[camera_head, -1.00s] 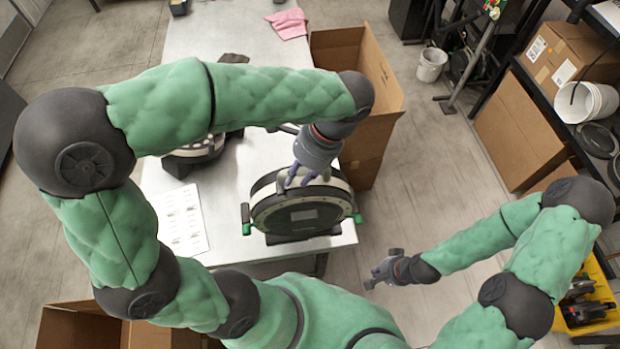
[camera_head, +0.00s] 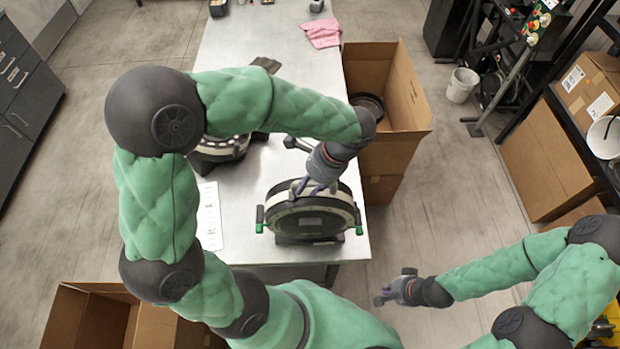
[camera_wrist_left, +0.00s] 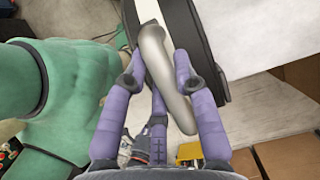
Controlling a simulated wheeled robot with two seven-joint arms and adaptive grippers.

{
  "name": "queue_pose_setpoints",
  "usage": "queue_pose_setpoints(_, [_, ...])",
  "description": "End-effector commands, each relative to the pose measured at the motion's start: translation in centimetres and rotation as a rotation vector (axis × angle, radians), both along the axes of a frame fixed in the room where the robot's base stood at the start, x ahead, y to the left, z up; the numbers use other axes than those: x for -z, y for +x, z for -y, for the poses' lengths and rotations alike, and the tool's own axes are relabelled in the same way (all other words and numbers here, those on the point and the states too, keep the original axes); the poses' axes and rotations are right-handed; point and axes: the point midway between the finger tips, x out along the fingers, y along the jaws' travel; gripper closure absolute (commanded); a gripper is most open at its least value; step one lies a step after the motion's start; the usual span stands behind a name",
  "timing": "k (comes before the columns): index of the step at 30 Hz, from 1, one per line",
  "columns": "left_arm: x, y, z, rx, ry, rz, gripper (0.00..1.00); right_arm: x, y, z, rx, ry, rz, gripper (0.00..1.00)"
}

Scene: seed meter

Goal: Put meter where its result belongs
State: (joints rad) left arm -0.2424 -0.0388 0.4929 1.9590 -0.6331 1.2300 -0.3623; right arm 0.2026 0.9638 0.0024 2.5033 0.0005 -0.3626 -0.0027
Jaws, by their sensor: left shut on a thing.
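The meter (camera_head: 309,223) is a round dark device with a pale rim, a small display and green-tipped side knobs. It stands upright at the near end of the metal table (camera_head: 255,245); I cannot tell whether its base touches the top. My left gripper (camera_head: 318,186) is above it, shut on its handle. In the left wrist view the pale curved handle (camera_wrist_left: 165,75) runs between the purple fingers (camera_wrist_left: 160,95), with the dark meter body (camera_wrist_left: 205,45) beyond. My right gripper (camera_head: 388,291) hangs right of the table, away from the meter; its jaws are too small to read.
An open cardboard box (camera_head: 405,105) stands against the table's right side, with a dark round thing (camera_head: 368,103) inside. Another open box (camera_head: 95,325) is at lower left. A printed sheet (camera_head: 209,220), a second device (camera_head: 220,148) and a pink cloth (camera_head: 321,33) lie on the table.

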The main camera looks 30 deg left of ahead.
Motion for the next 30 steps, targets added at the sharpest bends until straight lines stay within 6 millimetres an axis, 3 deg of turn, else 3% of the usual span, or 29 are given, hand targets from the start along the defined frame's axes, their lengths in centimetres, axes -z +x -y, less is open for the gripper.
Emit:
queue_pose_setpoints(15, [0.58,0.20,0.00,-0.002,-0.001,0.008,1.00,-0.02,0.00,0.00,0.000,0.000,0.000,1.00])
queue_pose_setpoints(16, [0.87,-0.01,0.05,0.001,-0.001,0.000,0.69,-0.02,0.00,0.00,0.000,0.000,0.000,1.00])
queue_pose_setpoints(18, [0.83,0.00,0.05,0.001,-0.001,0.000,0.49,-0.05,0.00,0.00,0.000,0.000,0.000,1.00])
queue_pose_setpoints(30, [0.55,0.04,0.09,0.000,-0.001,0.002,0.48,-0.15,0.01,0.00,0.000,0.000,0.000,1.00])
